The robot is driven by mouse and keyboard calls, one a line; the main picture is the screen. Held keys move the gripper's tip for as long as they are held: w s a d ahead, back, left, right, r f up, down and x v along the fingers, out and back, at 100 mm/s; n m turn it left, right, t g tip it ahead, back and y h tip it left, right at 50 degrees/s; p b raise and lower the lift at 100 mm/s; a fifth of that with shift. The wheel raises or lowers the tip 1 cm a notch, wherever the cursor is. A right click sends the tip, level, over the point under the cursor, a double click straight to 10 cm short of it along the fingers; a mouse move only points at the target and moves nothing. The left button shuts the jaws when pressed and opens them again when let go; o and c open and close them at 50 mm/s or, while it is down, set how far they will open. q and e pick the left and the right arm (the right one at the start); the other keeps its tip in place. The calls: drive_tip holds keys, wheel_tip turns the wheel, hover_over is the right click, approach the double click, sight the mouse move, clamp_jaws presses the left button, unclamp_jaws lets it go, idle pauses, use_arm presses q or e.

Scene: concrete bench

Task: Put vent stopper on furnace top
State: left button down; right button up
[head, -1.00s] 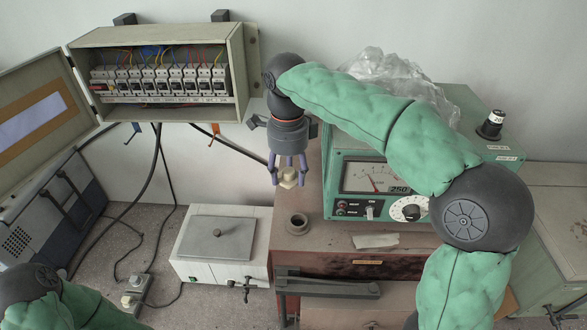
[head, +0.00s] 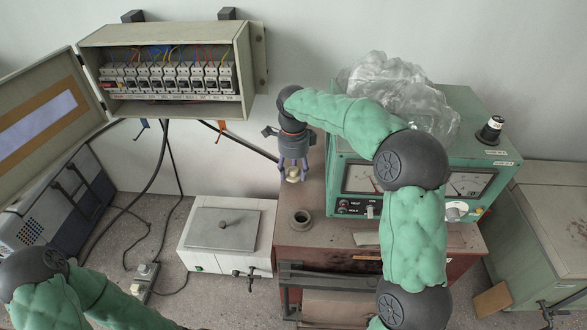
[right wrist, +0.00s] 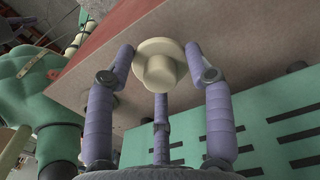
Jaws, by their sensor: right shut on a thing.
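The cream vent stopper (head: 293,174) is held in the fingers of my right gripper (head: 293,168). The right wrist view shows its round flange and narrower plug (right wrist: 160,68) between the purple fingers (right wrist: 160,75). The furnace (head: 322,246) is a reddish-brown box. A dark ring-shaped vent (head: 301,220) stands on its top near the front left. The gripper and stopper are above the rear left part of the top, behind the vent in the picture. My left arm shows at the lower left; its gripper is out of view.
A green meter box (head: 470,205) with a crumpled clear plastic bag (head: 405,90) stands on the furnace, right of the gripper. A white hotplate (head: 222,226) is left of the furnace. An open fuse box (head: 165,72) hangs on the wall. The furnace top around the vent is clear.

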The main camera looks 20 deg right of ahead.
sight(293, 169)
drive_tip(key=shift+f, duration=0.4)
drive_tip(key=o, duration=1.2)
drive_tip(key=shift+f, duration=0.15)
drive_tip(key=shift+r, duration=0.55)
wheel_tip(293, 169, up, 11)
drive_tip(key=shift+r+b, duration=0.15)
drive_tip(key=shift+b, duration=0.6)
